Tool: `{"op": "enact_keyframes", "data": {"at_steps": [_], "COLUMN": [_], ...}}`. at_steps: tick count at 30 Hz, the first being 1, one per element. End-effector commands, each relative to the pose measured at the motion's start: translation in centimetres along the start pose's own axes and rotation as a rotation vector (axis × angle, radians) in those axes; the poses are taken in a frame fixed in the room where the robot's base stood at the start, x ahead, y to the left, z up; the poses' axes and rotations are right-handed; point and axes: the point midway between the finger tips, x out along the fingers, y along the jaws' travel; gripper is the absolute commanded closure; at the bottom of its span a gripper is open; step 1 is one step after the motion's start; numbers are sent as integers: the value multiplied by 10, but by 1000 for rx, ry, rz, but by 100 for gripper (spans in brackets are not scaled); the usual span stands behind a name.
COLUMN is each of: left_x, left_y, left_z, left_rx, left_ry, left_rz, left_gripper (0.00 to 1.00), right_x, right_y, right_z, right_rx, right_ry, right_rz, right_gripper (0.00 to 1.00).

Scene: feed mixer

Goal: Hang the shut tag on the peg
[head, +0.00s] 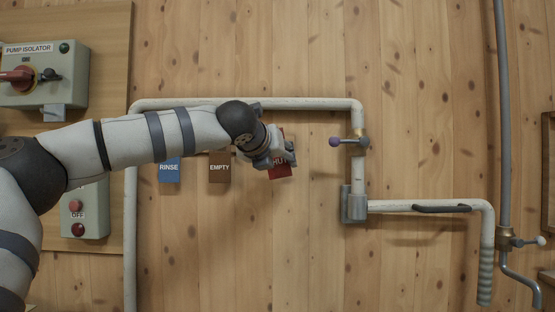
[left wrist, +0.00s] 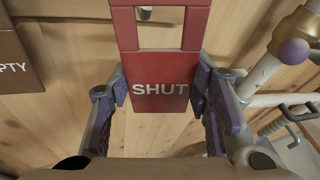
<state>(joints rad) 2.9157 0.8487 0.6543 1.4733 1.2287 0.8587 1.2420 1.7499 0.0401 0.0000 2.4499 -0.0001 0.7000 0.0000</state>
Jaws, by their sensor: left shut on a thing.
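The red shut tag (head: 280,167) is in my left gripper (head: 272,153), in front of the plank wall below the horizontal pipe. In the left wrist view the tag (left wrist: 160,88) shows its white word SHUT upright, with an open loop at its top. The two purple-padded fingers of the left gripper (left wrist: 162,92) press on its left and right edges. In the head view the gripper covers part of the tag. I cannot make out the peg for certain; it may be hidden. My right gripper is not in view.
A blue RINSE tag (head: 169,169) and a brown EMPTY tag (head: 219,168) hang left of the gripper. A purple-knobbed lever (head: 336,141) sticks out from the pipe on the right. A pump isolator box (head: 45,75) is at far left. Bare wall lies below the tags.

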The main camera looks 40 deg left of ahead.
Motion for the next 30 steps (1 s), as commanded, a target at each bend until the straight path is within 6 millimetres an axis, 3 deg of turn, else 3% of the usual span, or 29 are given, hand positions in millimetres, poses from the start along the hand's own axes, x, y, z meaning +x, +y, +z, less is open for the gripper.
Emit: {"op": "enact_keyframes", "data": {"at_steps": [18,30], "left_x": [44,51], "left_y": [13,15], "left_z": [6,4], "left_rx": [1,0], "left_ry": [2,-1], "left_rz": [1,-1], "left_gripper": [81,81], "right_x": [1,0], "right_y": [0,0], "right_z": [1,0], "right_rx": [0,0], "right_ry": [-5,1], "right_rz": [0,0], "right_gripper": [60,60]}}
